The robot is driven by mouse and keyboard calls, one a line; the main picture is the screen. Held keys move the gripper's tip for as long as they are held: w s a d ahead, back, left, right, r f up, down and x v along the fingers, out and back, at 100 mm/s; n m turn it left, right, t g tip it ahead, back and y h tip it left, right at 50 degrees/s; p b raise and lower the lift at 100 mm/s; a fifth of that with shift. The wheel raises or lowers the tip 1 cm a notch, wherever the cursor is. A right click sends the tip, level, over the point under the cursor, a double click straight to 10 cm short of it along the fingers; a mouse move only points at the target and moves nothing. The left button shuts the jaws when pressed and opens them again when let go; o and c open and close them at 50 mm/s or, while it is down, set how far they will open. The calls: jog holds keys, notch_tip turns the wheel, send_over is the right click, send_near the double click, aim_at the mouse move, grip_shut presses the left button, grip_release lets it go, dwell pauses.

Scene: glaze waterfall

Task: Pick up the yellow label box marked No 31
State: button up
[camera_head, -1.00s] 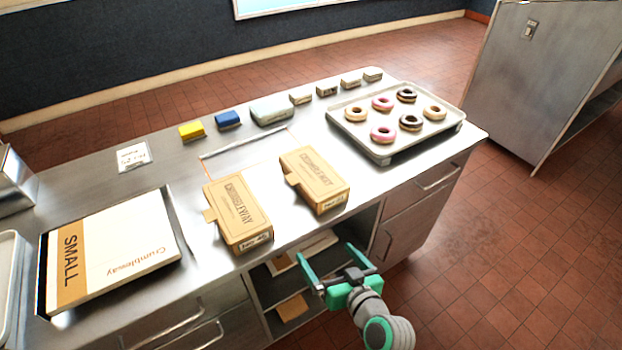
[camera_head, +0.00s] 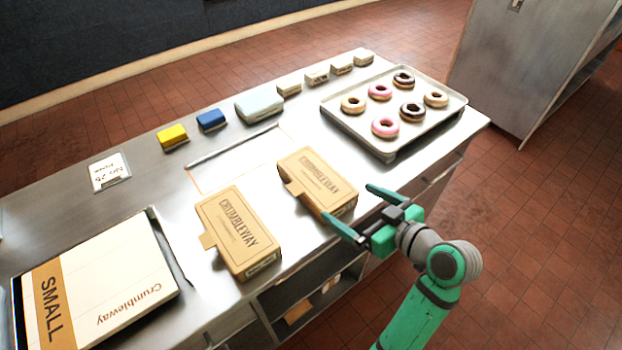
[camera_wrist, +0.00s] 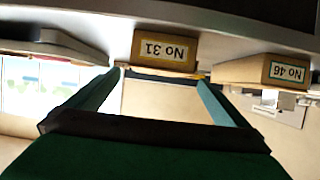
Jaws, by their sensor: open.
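The No 31 box (camera_head: 318,181) is a tan cardboard carton lying on the steel counter, right of a similar carton. In the wrist view the No 31 box (camera_wrist: 165,50) appears upside down, with a pale label on its end face. The similar No 46 box (camera_head: 238,232) also shows in the wrist view (camera_wrist: 262,70), at right, its label edged in teal. My gripper (camera_head: 348,202) is open and empty at the near end of the No 31 box, its green fingers pointing toward it. Whether the fingers touch it I cannot tell.
A tray (camera_head: 392,150) of several donuts is at the right. A row of small blocks, including a yellow one (camera_head: 172,137) and a blue one (camera_head: 211,119), lines the back. A flat SMALL box (camera_head: 100,290) is at the left. Open shelves are below the counter's front edge.

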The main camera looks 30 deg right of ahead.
aim_at(331, 193)
jog(key=x, duration=1.1)
jog(key=shift+a+r, duration=0.2)
jog(key=shift+a, duration=0.05)
jog(key=shift+c, duration=0.3)
jog(key=c, duration=0.7)
